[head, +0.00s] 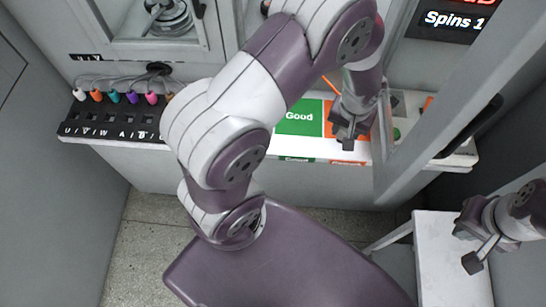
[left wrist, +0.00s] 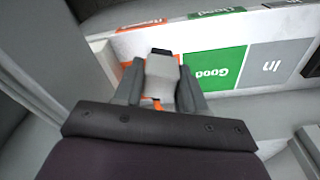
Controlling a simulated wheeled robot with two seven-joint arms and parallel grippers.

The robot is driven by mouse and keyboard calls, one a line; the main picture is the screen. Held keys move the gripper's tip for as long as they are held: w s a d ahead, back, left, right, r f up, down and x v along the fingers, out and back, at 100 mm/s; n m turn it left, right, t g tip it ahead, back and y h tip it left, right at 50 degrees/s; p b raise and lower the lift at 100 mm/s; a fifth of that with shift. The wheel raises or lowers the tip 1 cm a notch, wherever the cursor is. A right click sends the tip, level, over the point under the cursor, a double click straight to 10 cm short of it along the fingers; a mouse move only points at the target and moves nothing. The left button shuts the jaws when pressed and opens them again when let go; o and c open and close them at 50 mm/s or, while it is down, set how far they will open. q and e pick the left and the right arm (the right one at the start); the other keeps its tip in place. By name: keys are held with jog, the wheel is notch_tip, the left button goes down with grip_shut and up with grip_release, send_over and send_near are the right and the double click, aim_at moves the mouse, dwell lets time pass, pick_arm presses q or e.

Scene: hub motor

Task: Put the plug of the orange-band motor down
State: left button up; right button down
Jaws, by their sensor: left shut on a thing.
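My left gripper (head: 350,128) hangs over the white bench, in front of the orange label beside the green "Good" label (head: 299,117). In the left wrist view my left gripper (left wrist: 160,88) is shut on a light grey plug (left wrist: 161,68) with a dark end. A bit of orange (left wrist: 151,103) shows between the fingers below the plug. The motor's body is not clearly seen. My right gripper (head: 478,255) is at the far right, away from the bench labels; its finger gap cannot be made out.
A black terminal strip (head: 110,128) with several coloured clips stands at the bench's left. A grey frame post (head: 440,100) slants close to the right of my left gripper. A white side table (head: 450,270) is at the lower right. A display (head: 452,20) reads "Spins 1".

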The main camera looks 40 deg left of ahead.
pick_arm(q)
jog(key=shift+s+d+f, duration=0.2)
jog(key=shift+s+f, duration=0.4)
jog(key=a+f, duration=0.2)
jog(key=a, duration=0.1)
jog(key=a+f+p, duration=0.1)
jog(key=a+f, duration=0.1)
jog(key=a, duration=0.1)
jog(key=a+f+p, duration=0.1)
jog(key=a+f, duration=0.1)
jog(key=a, duration=0.2)
jog(key=shift+s, duration=0.25)
jog(key=f, duration=0.4)
jog(key=shift+a, duration=0.2)
jog(key=shift+f, duration=0.3)
jog(key=shift+f+b, duration=0.2)
jog(key=shift+b, duration=0.2)
jog(key=o, duration=1.1)
jog(key=shift+r, duration=0.1)
jog(key=shift+o, duration=0.2)
